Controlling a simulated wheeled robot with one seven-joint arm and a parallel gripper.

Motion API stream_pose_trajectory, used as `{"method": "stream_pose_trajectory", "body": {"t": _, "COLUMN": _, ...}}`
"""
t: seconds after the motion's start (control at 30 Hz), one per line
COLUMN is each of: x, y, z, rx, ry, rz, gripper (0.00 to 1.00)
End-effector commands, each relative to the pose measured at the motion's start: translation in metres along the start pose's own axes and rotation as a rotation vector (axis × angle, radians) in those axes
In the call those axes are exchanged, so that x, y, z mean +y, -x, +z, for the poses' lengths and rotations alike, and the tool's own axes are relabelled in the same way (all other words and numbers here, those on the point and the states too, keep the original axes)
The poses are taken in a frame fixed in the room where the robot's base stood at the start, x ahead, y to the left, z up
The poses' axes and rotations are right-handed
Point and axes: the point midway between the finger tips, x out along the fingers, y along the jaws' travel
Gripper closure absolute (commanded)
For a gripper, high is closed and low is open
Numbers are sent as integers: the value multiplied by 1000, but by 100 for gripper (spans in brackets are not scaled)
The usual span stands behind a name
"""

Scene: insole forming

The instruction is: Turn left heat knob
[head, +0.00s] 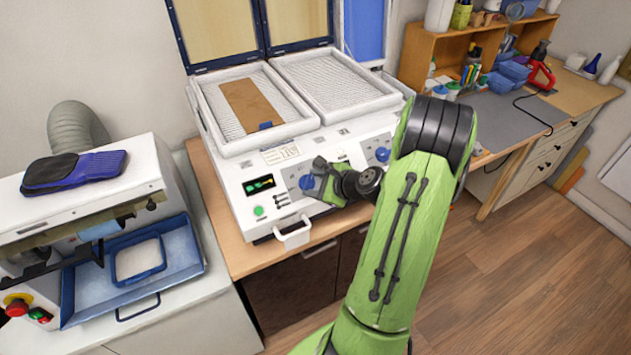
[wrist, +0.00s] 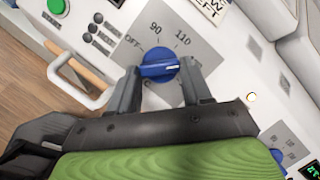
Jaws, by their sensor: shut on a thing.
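The left heat knob (wrist: 160,65) is a blue round knob on the grey panel of the white heating machine (head: 228,183). In the wrist view, labels OFF, 90 and 110 stand around it, and its white pointer mark points to the right. My gripper (wrist: 160,80) is shut on this knob, with one dark finger on each side of it. In the head view, my gripper (head: 318,174) is at the machine's front panel, and part of the blue knob shows at its left. A second blue knob (head: 382,154) sits farther right on the panel.
A white handle (head: 292,235) juts out below the panel, left of my gripper. A green button (head: 258,211) and a small display (head: 258,184) are left of the knob. A brown sheet (head: 252,105) lies in the left tray. Open floor (head: 530,280) lies at the right.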

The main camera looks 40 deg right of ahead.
Motion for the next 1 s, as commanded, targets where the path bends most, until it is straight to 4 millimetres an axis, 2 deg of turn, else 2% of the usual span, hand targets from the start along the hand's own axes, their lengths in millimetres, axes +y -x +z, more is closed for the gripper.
{"method": "stream_pose_trajectory", "body": {"t": 0.3, "x": 0, "y": 0, "z": 0, "rx": 0, "ry": -70, "rz": -29, "gripper": 82}}
{"method": "stream_pose_trajectory", "body": {"t": 0.73, "x": 0, "y": 0, "z": 0, "rx": 0, "ry": -75, "rz": -30, "gripper": 82}}
{"method": "stream_pose_trajectory", "body": {"t": 0.77, "x": 0, "y": 0, "z": 0, "rx": 0, "ry": -75, "rz": -30, "gripper": 47}}
{"method": "stream_pose_trajectory", "body": {"t": 0.9, "x": 0, "y": 0, "z": 0, "rx": 0, "ry": -75, "rz": -29, "gripper": 26}}
{"method": "stream_pose_trajectory", "body": {"t": 1.0, "x": 1, "y": 0, "z": 0, "rx": 0, "ry": -75, "rz": -28, "gripper": 26}}
